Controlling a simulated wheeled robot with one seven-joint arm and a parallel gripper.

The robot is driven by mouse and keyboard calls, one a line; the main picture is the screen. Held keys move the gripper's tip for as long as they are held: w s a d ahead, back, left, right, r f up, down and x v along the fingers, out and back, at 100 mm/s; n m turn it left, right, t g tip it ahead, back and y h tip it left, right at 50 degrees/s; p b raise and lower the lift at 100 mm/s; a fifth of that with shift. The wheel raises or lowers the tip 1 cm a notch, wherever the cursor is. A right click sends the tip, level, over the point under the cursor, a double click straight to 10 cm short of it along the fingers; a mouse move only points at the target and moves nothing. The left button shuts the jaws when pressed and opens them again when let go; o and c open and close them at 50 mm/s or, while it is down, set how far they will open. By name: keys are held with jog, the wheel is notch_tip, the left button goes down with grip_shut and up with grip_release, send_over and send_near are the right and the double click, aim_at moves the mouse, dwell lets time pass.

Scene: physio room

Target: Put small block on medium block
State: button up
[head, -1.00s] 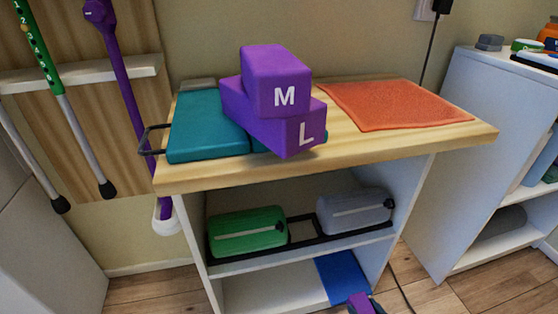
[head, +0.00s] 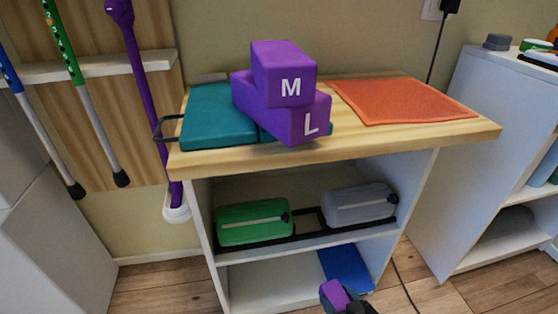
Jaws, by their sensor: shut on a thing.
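The medium block (head: 284,75), purple and marked M, lies on top of the large block (head: 308,121), purple and marked L. The large block rests on a teal folded item (head: 205,118) on the wooden tabletop. My gripper (head: 343,297) is at the bottom edge of the head view, low in front of the shelf unit and well below the blocks. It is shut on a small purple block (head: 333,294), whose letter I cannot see. Most of the gripper is dark and cut off by the frame edge.
An orange cloth (head: 402,101) lies on the right of the tabletop (head: 440,135). Green (head: 253,222) and grey (head: 358,206) cases sit on the shelf below. A white cabinet (head: 470,150) stands at right; canes (head: 135,90) hang at left. Open air surrounds the medium block's top.

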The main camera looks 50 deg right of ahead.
jog(key=w+a+r+n+t+y, duration=0.1)
jog(key=w+a+r+n+y, duration=0.3)
jog(key=w+a+r, duration=1.3)
notch_tip(320, 180, up, 4)
jog(key=w+y, duration=0.1)
jog(key=w, duration=0.1)
jog(key=shift+w+a+n, duration=0.25)
jog(key=shift+w+n, duration=0.05)
jog(key=shift+n, duration=0.1)
jog(key=shift+f, duration=0.1)
